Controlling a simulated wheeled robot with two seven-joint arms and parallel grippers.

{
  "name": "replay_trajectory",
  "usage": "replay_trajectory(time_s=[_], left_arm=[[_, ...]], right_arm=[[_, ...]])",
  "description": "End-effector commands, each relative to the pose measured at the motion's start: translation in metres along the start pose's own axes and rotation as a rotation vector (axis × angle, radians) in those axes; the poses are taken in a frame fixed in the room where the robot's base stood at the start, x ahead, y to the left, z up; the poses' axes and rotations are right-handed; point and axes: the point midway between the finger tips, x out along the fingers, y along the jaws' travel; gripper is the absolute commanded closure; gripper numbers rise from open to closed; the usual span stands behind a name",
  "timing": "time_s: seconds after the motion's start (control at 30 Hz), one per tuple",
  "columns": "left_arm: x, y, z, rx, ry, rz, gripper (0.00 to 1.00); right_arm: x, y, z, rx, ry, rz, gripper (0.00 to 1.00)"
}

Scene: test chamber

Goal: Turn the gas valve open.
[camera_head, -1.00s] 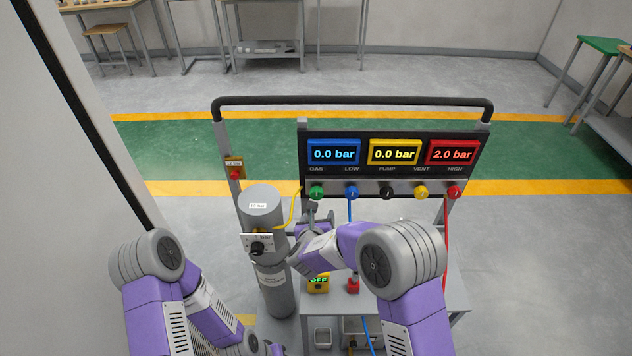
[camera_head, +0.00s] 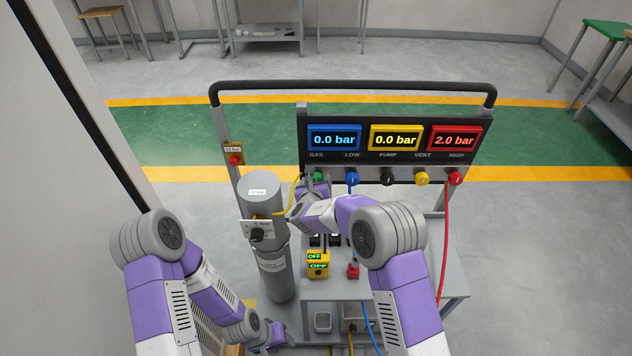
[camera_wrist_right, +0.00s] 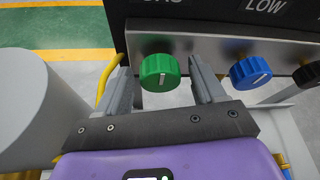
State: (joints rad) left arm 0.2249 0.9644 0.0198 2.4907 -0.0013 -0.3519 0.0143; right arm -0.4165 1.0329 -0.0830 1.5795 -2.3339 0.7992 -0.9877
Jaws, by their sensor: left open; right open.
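The gas valve is a green knob (camera_head: 318,178) below the GAS label at the left end of the panel's knob row. In the right wrist view the green knob (camera_wrist_right: 159,73) shows a white mark on its face. My right gripper (camera_wrist_right: 158,68) is open, one finger on each side of the knob, with gaps visible on both sides. I cannot tell how far the fingertips reach around it. In the head view my right gripper (camera_head: 313,187) is just below the knob and partly covers it. My left gripper (camera_head: 273,336) is low, apart from the panel.
A blue knob (camera_wrist_right: 250,72) sits close right of the green one. A grey cylinder (camera_head: 262,195) with a yellow hose stands left of the right gripper. The gas display (camera_head: 334,138) reads 0.0 bar. A yellow OFF box (camera_head: 317,265) stands on the cart.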

Motion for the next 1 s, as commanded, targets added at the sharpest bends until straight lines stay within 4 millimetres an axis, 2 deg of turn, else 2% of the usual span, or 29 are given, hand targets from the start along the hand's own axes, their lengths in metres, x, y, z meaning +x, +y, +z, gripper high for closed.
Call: replay_trajectory(time_s=[0.1, 0.47, 0.77, 1.0], left_arm=[[0.0, 0.0, -0.0001, 0.0, 0.0, 0.0, 0.57], [0.0, 0.0, -0.0001, 0.0, 0.0, 0.0, 0.57], [-0.0013, 0.0005, 0.0, 0.0, 0.0, 0.0, 0.57], [-0.0054, 0.0021, 0.0002, 0.0, 0.0, 0.0, 0.57]], right_arm=[[-0.0001, 0.0, -0.0001, 0.0, 0.0, 0.0, 0.31], [-0.0004, -0.0001, -0.0001, 0.001, 0.001, 0.0, 0.86], [-0.0006, 0.0008, 0.0002, -0.033, 0.0, -0.013, 0.87], [-0.001, 0.0022, 0.0007, -0.159, -0.001, -0.064, 0.87]])
